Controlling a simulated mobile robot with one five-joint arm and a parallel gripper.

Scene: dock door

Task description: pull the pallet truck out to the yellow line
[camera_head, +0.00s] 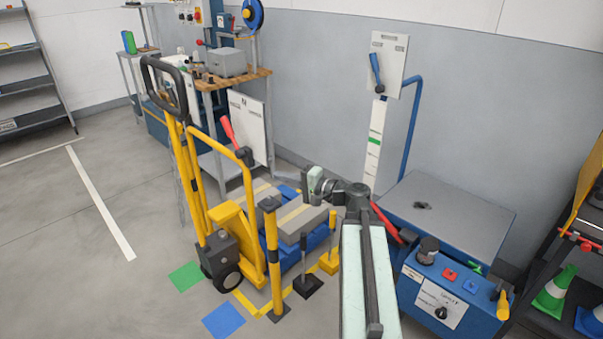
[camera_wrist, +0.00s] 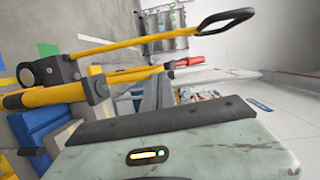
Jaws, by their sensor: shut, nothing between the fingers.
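The yellow pallet truck (camera_head: 232,228) stands left of centre in the head view, with a black loop handle (camera_head: 165,92) on its tall yellow tiller. A red lever (camera_head: 228,130) shows near its yellow frame. Behind it are grey-brown boxes on a blue base. The yellow line (camera_head: 247,304) is floor tape near the truck's wheel, partly hidden by a post. My gripper (camera_head: 318,181) is shut and empty, right of the truck and apart from its handle. The wrist view shows the loop handle (camera_wrist: 226,17) and yellow bars sideways; my own pale green body covers the lower part.
A yellow post (camera_head: 271,255) stands close in front of the truck. Short posts (camera_head: 332,245) stand to its right. A blue control box (camera_head: 455,293) and grey-topped table (camera_head: 445,212) are at right. Green (camera_head: 186,276) and blue (camera_head: 223,320) floor patches lie left, where floor is open.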

